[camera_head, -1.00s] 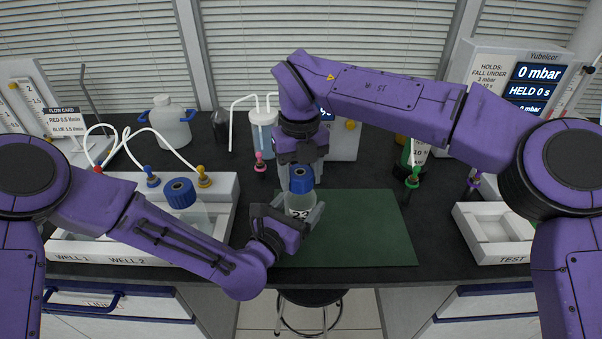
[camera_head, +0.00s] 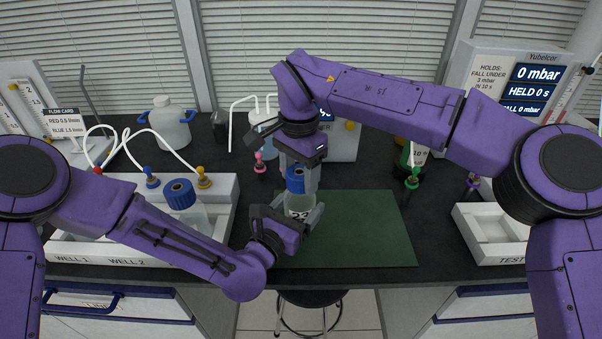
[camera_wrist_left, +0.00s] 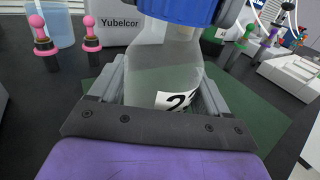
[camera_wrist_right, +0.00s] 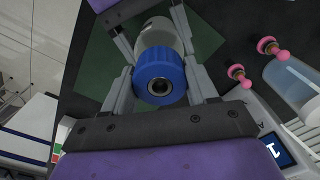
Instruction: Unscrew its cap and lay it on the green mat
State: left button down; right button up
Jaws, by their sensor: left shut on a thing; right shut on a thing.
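A clear bottle (camera_head: 298,205) with a label reading 22 stands upright at the left part of the green mat (camera_head: 365,230). Its blue cap (camera_head: 295,180) has a hole in its top and sits at the bottle's neck. My left gripper (camera_head: 300,222) is shut around the bottle's body from the front; the left wrist view shows the bottle (camera_wrist_left: 165,65) between its fingers. My right gripper (camera_head: 297,170) points down from above and is shut on the cap; the right wrist view shows the cap (camera_wrist_right: 159,77) between its fingers. Whether the cap is still threaded on cannot be told.
A white rack (camera_head: 225,190) at the left holds another blue-capped bottle (camera_head: 180,195). A white TEST tray (camera_head: 490,235) stands at the right. Pink, green and purple connectors stand behind the mat. The mat's right part is clear.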

jog(key=shift+r, duration=0.2)
dwell(0.3)
jog(key=shift+r, duration=0.9)
jog(key=shift+r, duration=2.05)
pick_arm(q)
grip_release()
